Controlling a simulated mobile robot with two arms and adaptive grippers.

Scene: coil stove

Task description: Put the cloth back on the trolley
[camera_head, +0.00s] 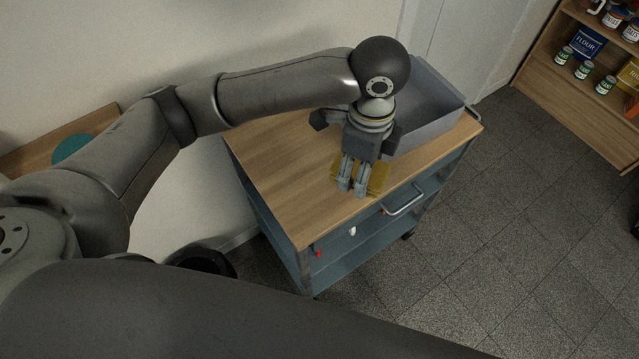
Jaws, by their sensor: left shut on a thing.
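The cloth (378,183) is yellow and lies at the wooden top of the trolley (290,190), near its front edge. My left gripper (351,188) points down over the cloth and is shut on it. The gripper's fingers and wrist hide part of the cloth. I cannot tell whether the cloth rests fully on the top. My right gripper is not in view.
A grey bin (430,125) stands on the trolley's far right part. A silver handle (404,200) juts from its front. A shelf (560,95) with cans and a flour box stands at the upper right. Open tiled floor (500,240) lies between. The trolley top's left part is clear.

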